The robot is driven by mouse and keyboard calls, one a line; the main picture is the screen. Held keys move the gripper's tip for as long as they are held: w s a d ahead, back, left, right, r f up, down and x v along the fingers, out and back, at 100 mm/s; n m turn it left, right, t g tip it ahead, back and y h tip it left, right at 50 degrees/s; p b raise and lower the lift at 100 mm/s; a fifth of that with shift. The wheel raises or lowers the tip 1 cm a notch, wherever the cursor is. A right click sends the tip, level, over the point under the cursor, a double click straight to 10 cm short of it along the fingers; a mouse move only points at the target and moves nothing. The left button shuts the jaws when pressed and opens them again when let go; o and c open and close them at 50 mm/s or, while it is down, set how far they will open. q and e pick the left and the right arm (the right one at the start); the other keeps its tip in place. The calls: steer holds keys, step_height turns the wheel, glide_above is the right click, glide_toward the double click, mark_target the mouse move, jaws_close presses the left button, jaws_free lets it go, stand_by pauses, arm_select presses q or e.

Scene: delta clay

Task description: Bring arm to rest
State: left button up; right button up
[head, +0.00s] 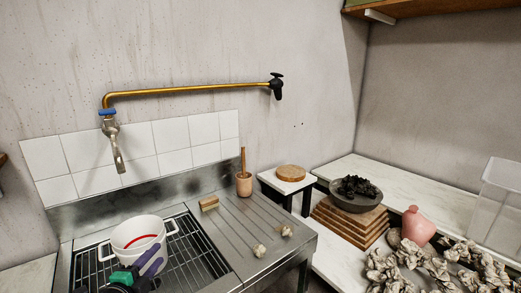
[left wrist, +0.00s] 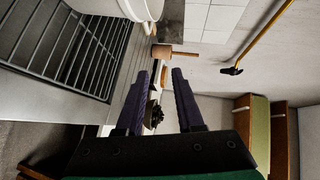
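My left gripper (head: 157,259) is at the bottom left of the head view, with purple fingers and a green and black body. It overlaps the lower front of a white pot in that view. In the left wrist view the two purple fingers (left wrist: 161,76) stand apart with nothing held between them. My right gripper is in neither view.
The white pot (head: 127,229), with a red mark inside, sits on the sink's rack (head: 196,262). A brass tap (head: 190,89) reaches along the wall. A wooden cup (head: 244,185) stands behind the drainboard (head: 252,228). Right, a dark bowl (head: 348,201) rests on stacked boards.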

arm_select(q)
steer(key=s+d+f+n+g+y, duration=0.1)
steer(key=s+d+f+n+g, duration=0.1)
steer(key=s+f+n+g, duration=0.6)
steer(key=s+d+f+n+g, duration=0.2)
steer(key=s+f+n+g, duration=0.2)
steer(key=s+f+n, duration=0.8)
steer(key=s+f+m+g+b, duration=0.1)
steer(key=s+f+m+b, duration=0.1)
steer(key=f, duration=0.9)
steer(key=s+f+m+b, duration=0.2)
steer(key=f+m, duration=0.1)
steer(key=f, duration=0.8)
steer(key=s+a+f+g+b, duration=0.1)
steer(key=s+a+f+b, duration=0.1)
steer(key=s+f, duration=1.5)
step_height(320, 180, down, 3)
steer(key=shift+s+a+r+b, duration=0.2)
steer(key=shift+a+b, duration=0.15)
steer(key=shift+a, duration=0.3)
